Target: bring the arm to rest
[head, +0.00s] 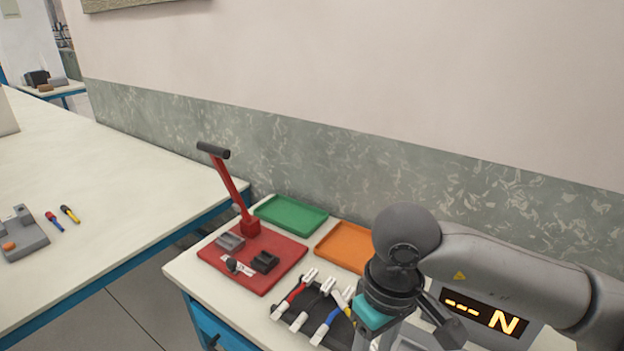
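My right arm comes in from the right, and its wrist and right gripper (392,334) hang over the front right of the small table (196,281). The gripper points down, and its fingertips are cut off or hidden at the bottom edge, so I cannot tell whether it is open or holds anything. A teal patch shows on or beside the wrist. My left gripper is not in view.
Close by are a black rack (288,325) with several coloured cables, and a display (484,317) reading "--- N". A red press (238,196) with an upright lever, a green tray (290,214) and an orange tray (345,246) stand behind. A bench (110,190) is left.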

